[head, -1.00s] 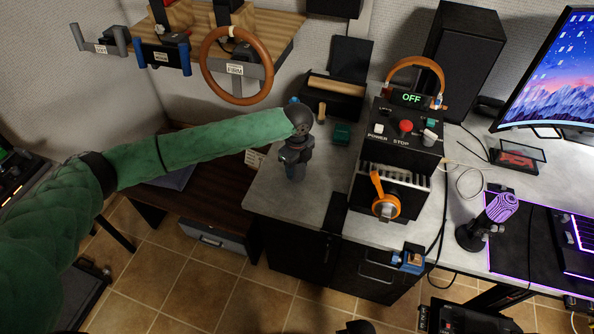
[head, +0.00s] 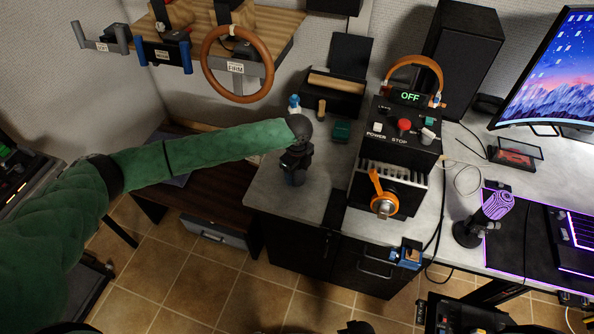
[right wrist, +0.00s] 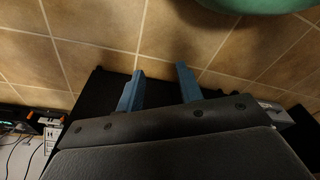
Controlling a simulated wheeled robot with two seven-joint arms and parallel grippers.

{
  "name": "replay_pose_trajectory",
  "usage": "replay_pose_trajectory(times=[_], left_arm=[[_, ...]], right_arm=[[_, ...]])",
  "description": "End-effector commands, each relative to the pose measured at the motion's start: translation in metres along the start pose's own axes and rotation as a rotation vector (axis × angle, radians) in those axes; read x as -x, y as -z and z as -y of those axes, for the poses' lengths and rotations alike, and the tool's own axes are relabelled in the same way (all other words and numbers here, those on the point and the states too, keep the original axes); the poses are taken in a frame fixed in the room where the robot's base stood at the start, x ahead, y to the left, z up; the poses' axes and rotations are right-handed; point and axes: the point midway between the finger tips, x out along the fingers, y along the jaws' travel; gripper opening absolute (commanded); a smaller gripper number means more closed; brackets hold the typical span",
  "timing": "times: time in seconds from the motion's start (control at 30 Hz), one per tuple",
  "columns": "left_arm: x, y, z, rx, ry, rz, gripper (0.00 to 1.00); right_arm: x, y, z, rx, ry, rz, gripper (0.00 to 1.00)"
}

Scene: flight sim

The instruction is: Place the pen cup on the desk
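My left gripper (head: 294,171) points down over the left part of the grey desk (head: 262,193), beside the black control box. Its wrist and dark body cover the fingers, so I cannot tell whether they are apart or hold anything. No pen cup can be made out clearly in either view; it may be hidden behind or under the left gripper. My right gripper (right wrist: 160,69) shows in the right wrist view with its two blue fingers apart and nothing between them, above the tiled floor.
The control box (head: 405,150) with an orange lever stands right of the left gripper. A small blue-and-white item (head: 294,103) and a green block (head: 341,131) are behind. A steering wheel (head: 237,66) is mounted at upper left.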

Motion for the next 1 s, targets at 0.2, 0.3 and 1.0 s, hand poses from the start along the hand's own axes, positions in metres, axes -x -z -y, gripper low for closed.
replay_pose_trajectory(times=[0.2,0.3,1.0], left_arm=[[0.000,0.000,0.000,0.000,0.000,0.000,0.72],[0.001,0.000,0.000,0.000,0.000,0.000,0.72],[0.101,0.000,0.001,-0.001,0.002,0.000,0.72]], right_arm=[[0.000,-0.001,-0.001,0.000,-0.001,0.002,0.36],[0.000,-0.001,-0.001,0.000,-0.001,0.002,0.36],[0.058,0.028,0.016,-0.015,0.024,0.030,0.36]])
